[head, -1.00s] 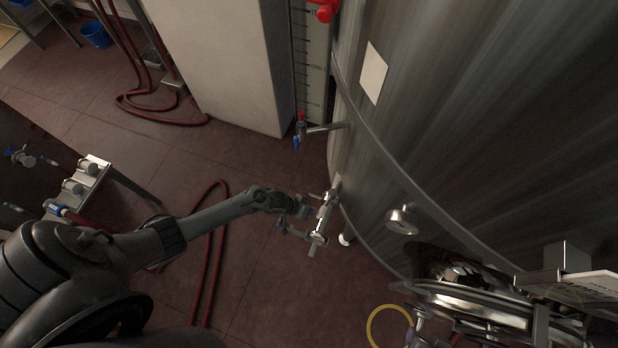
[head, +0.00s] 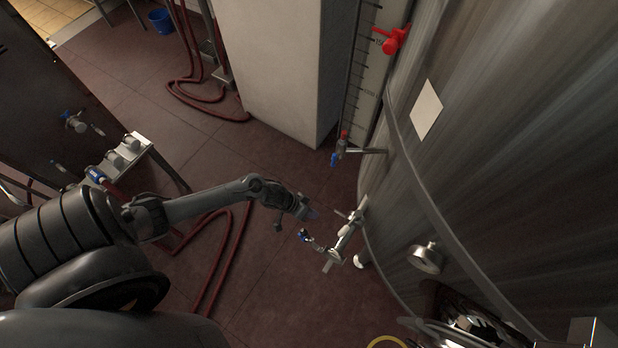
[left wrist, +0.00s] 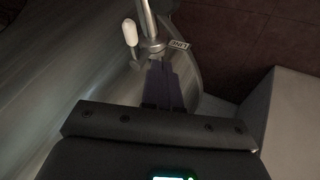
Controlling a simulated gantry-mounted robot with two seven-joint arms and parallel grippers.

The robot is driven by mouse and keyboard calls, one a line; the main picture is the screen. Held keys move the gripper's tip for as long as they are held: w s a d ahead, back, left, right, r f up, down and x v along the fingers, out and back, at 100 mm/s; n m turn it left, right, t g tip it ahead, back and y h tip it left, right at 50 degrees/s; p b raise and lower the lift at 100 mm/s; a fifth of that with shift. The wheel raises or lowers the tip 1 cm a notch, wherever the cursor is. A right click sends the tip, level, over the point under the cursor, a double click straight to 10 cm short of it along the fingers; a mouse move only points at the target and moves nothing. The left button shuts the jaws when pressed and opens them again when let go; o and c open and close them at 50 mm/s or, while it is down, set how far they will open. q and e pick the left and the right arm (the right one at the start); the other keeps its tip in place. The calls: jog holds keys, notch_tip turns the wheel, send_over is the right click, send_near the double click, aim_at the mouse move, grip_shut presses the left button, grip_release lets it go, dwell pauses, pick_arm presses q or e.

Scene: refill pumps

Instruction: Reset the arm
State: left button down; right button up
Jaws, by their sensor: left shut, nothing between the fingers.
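My left gripper (head: 314,214) is shut and empty, at the end of my left arm, just left of the metal valve fitting (head: 346,238) low on the steel tank (head: 480,130). There is a small gap between them in the head view. In the left wrist view the dark fingers (left wrist: 163,86) are together, pointing at a metal pipe fitting (left wrist: 152,46) with a white-ended handle and a small label. In that view the fingertips overlap the fitting's lower part; I cannot tell whether they touch. My right gripper is not in view.
A small blue-handled valve (head: 338,152) and a red valve (head: 392,40) stick out by the tank's level scale. A pale pillar (head: 275,70) stands behind. Red hoses (head: 238,240) lie on the tiled floor. A pump bench (head: 128,155) is at left.

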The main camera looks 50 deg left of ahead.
pick_arm(q)
jog(key=s+d+r+m+y+p, duration=0.1)
jog(key=d+r+y, duration=0.15)
jog(key=r, duration=0.45)
jog(key=s+d+r+m+y+p, duration=0.1)
jog(key=d+r+m, duration=0.1)
jog(key=d+r, duration=0.35)
jog(key=s+a+r+g+y+p, duration=0.1)
jog(key=s+r, duration=0.4)
jog(key=r, duration=0.2)
jog(key=s+r+g, duration=0.1)
jog(key=s+r, duration=0.3)
jog(key=r, duration=0.3)
notch_tip(320, 180, down, 74)
jog(key=b, duration=7.4)
jog(key=shift+a+b, duration=0.15)
jog(key=shift+b, duration=0.2)
jog(key=shift+s, duration=0.1)
